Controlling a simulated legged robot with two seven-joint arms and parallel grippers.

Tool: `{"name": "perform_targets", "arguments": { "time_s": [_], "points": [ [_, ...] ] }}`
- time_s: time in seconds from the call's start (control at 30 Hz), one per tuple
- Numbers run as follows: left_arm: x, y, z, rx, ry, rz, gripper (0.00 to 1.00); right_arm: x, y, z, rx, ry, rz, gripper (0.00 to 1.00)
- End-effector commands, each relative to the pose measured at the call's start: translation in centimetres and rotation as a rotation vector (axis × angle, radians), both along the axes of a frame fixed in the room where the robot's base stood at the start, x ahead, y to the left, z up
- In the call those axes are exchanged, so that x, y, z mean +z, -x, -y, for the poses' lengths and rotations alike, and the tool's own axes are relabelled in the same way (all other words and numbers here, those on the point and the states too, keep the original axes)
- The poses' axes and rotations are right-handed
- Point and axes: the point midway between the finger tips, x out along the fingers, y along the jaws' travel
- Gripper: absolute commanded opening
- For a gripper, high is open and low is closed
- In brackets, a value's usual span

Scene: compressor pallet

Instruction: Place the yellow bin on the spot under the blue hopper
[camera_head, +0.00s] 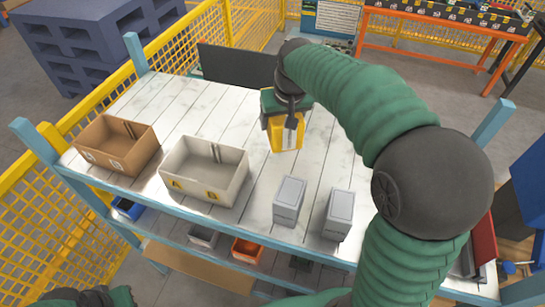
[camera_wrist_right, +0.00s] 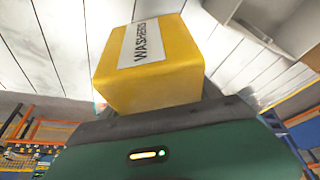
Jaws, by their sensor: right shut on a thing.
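The yellow bin (camera_head: 285,137) is in my right gripper (camera_head: 288,118), above the white plank tabletop (camera_head: 236,115). In the right wrist view the yellow bin (camera_wrist_right: 152,72) has a white label reading WASHERS and sits against the gripper's dark edge; the fingertips are hidden. The right gripper is shut on it. I cannot make out a blue hopper for certain; a large blue shape (camera_head: 530,185) is cut off at the right edge of the head view. My left gripper is not in view; only green arm parts show at the bottom.
On the tabletop stand a brown box (camera_head: 117,144), an open white bin (camera_head: 204,170) and two grey containers (camera_head: 289,201) (camera_head: 338,214). A lower shelf holds small bins, including an orange one (camera_head: 246,250). Yellow fencing (camera_head: 45,225) runs along the left. The back middle tabletop is clear.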

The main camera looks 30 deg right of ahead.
Motion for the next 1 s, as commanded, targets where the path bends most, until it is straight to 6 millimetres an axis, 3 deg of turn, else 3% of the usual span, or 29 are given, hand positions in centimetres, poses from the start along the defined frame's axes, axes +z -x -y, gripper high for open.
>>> {"name": "perform_targets", "arguments": {
  "time_s": [0.4,0.73,0.77,0.9,1.0],
  "points": [
    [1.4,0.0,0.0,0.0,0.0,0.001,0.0,-7.8,0.1,-0.1,0.0,-0.001,-0.005,0.2],
    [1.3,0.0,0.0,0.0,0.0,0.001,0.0,-8.8,0.1,0.0,0.0,0.0,-0.001,0.2],
    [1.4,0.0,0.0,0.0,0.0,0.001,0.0,-8.8,0.1,-0.1,0.0,0.0,-0.001,0.75],
    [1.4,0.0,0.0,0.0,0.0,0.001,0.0,-8.7,0.1,-0.1,0.0,0.0,-0.001,0.93],
    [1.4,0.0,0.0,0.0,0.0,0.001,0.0,-8.7,0.0,-0.1,0.0,0.0,-0.001,0.93]
  ]
}}
